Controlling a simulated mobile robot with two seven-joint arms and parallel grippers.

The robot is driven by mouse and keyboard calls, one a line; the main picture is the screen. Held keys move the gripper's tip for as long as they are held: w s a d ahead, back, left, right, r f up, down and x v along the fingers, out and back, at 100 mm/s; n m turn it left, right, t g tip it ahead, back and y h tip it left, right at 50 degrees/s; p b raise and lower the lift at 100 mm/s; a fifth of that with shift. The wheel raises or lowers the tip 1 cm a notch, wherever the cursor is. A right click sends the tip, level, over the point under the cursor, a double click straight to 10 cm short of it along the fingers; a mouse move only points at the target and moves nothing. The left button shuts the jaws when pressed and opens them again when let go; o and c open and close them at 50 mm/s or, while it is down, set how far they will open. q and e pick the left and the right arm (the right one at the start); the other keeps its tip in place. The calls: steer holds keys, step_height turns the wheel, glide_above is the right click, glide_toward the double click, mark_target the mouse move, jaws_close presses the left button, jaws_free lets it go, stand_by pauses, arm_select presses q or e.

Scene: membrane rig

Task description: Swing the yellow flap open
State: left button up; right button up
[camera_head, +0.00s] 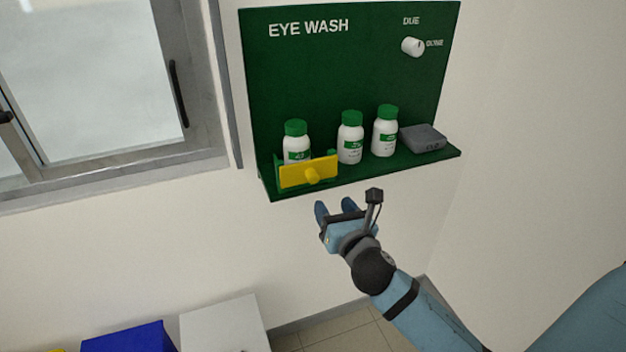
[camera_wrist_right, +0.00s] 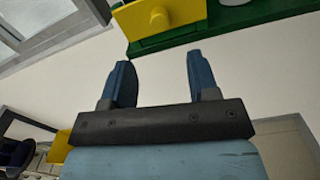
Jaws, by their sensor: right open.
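The yellow flap (camera_head: 308,172) with its round knob (camera_head: 312,176) stands upright at the left front of the green eye wash shelf (camera_head: 340,180), in front of the leftmost bottle (camera_head: 295,140). It hides that bottle's lower part. In the right wrist view the flap (camera_wrist_right: 185,20) shows at the top, with its knob (camera_wrist_right: 158,18) beyond the fingers. My right gripper (camera_head: 335,206) is open and empty, below and slightly right of the flap, apart from it. Its two blue fingers show in the wrist view (camera_wrist_right: 158,80) with nothing between them. My left gripper is not in view.
Two more white bottles with green caps (camera_head: 350,137) (camera_head: 385,130) and a grey block (camera_head: 423,138) stand on the shelf. A white knob (camera_head: 412,46) is on the green back panel. A window (camera_head: 100,80) is at left. A blue box (camera_head: 130,338) and a white box (camera_head: 224,326) are below.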

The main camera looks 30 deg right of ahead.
mark_target(314, 179)
steer(key=p+x, duration=0.1)
steer(key=x, duration=0.9)
steer(key=shift+s, duration=0.1)
steer(key=shift+c, duration=0.5)
jaws_close()
